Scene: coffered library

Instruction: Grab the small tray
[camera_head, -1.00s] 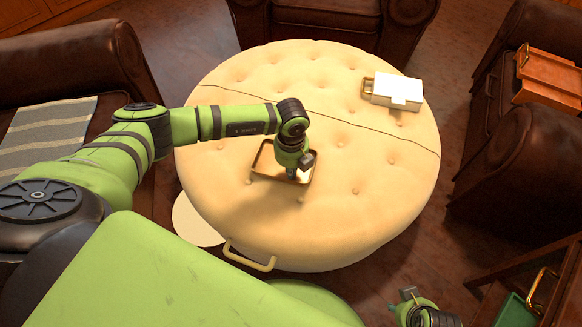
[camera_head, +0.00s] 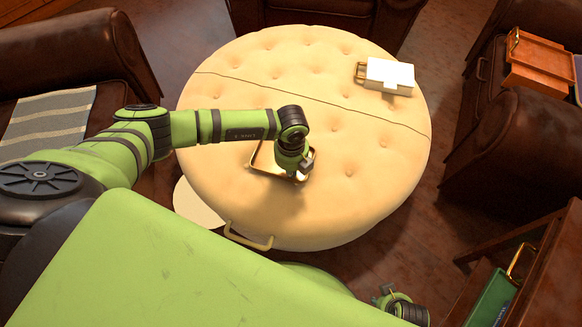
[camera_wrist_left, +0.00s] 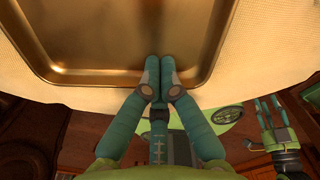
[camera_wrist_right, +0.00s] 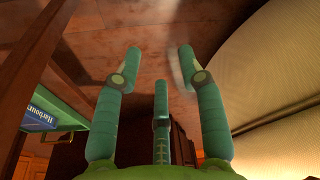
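The small tray (camera_head: 264,173) is a shallow brass-coloured tray with raised rims, over the front half of the round cream ottoman (camera_head: 350,190). Its inside (camera_wrist_left: 120,40) fills the top of the left wrist view. My left gripper (camera_head: 303,172) is at the tray's near right side, pointing down. In the left wrist view its two side-by-side fingers (camera_wrist_left: 159,72) are together over the tray's near rim. The third finger is mostly hidden below, so the grip itself is partly covered. My right gripper (camera_wrist_right: 158,60) is open and empty, away from the ottoman at lower right.
A white box (camera_head: 391,77) with a brass handle lies at the ottoman's back right. A brass handle (camera_head: 248,237) sticks out at its front. Brown leather seats surround it. A wooden stand with a green item (camera_head: 494,300) is at lower right, near my right gripper.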

